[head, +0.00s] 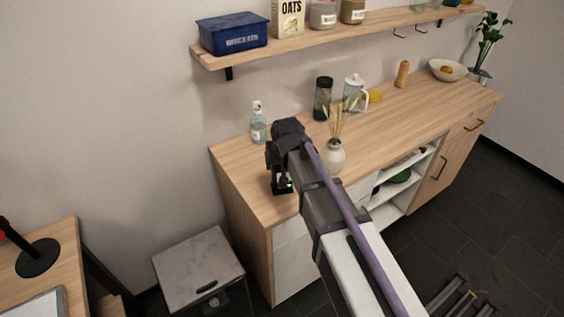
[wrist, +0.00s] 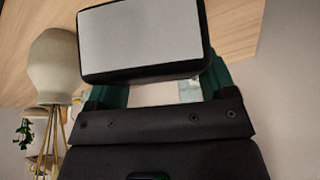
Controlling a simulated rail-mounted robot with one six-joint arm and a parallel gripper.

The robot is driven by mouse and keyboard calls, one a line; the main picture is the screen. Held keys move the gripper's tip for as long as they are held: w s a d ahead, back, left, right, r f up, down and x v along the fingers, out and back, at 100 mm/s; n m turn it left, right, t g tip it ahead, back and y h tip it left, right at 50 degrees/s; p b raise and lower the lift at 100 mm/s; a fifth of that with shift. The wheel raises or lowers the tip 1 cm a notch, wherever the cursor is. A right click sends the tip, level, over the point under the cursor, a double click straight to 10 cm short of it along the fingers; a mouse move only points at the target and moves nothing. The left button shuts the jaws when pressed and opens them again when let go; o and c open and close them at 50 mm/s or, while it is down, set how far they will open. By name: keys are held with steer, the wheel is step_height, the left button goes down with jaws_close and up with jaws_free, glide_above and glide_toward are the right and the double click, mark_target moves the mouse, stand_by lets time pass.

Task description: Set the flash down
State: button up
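The flash (head: 282,187) is black with a small green light, and shows below my gripper (head: 280,165) at the left end of the wooden sideboard (head: 239,183). In the wrist view the flash (wrist: 145,40) shows a pale grey panel in a black frame. My gripper's dark green fingers (wrist: 152,82) are on either side of the flash and appear shut on it. The flash looks upright, at or just over the sideboard top; I cannot tell whether its base touches the wood. My arm and wrist hide part of it.
A vase with dried stems (head: 333,156) stands close to the right of my gripper. A soap bottle (head: 258,123) stands behind, near the wall. A dark jar (head: 322,98) and a glass pitcher (head: 353,93) are farther back. A shelf (head: 330,35) hangs above.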

steer(key=shift+o, duration=1.3)
steer(key=shift+r, duration=0.1)
steer(key=p+v, duration=1.1)
steer(key=v, duration=0.1)
steer(key=s+d+f+m+g, duration=0.1)
steer(key=s+d+g, duration=0.1)
steer(key=s+d, duration=0.5)
steer(key=s+d+f+m+g+b, duration=0.1)
steer(key=s+d+f+g, duration=0.1)
steer(key=s+d, duration=0.6)
steer(key=shift+d+g+h, duration=0.3)
steer(key=shift+d+h, duration=0.1)
steer(key=shift+d, duration=0.65)
